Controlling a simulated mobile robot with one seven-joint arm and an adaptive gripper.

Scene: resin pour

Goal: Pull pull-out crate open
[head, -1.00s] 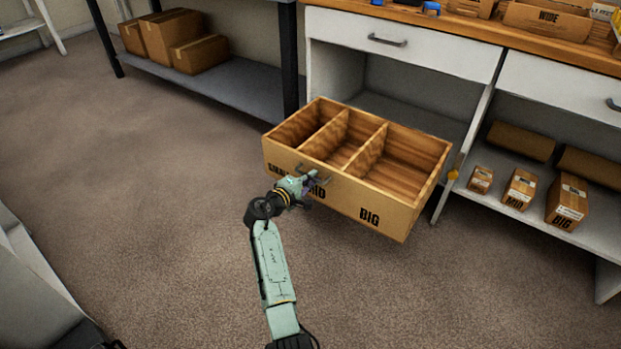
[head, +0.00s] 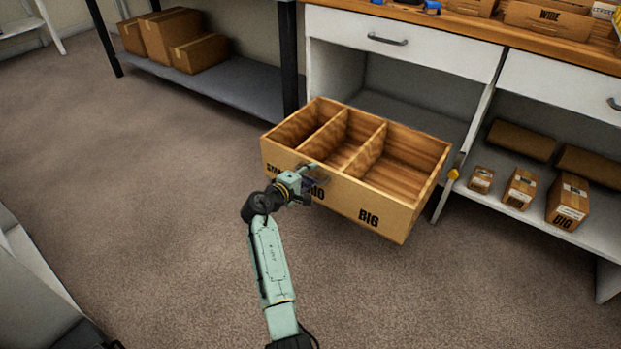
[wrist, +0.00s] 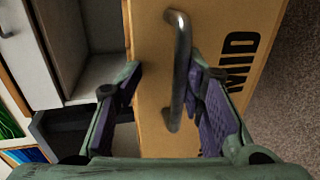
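The pull-out crate (head: 336,191) is a wooden box with three empty compartments. It stands well out from the lower bay of the white workbench. My gripper (head: 309,179) is at the crate's front, by the MID label. In the wrist view my gripper (wrist: 160,92) is open, with its purple-padded fingers apart. The metal handle (wrist: 178,70) on the crate front (wrist: 152,110) lies between the fingers, nearer the right one. I cannot tell whether a finger touches it.
White drawers (head: 405,38) sit above the crate. Cartons (head: 182,38) sit on a dark shelf at back left. The carpet left of the crate is clear.

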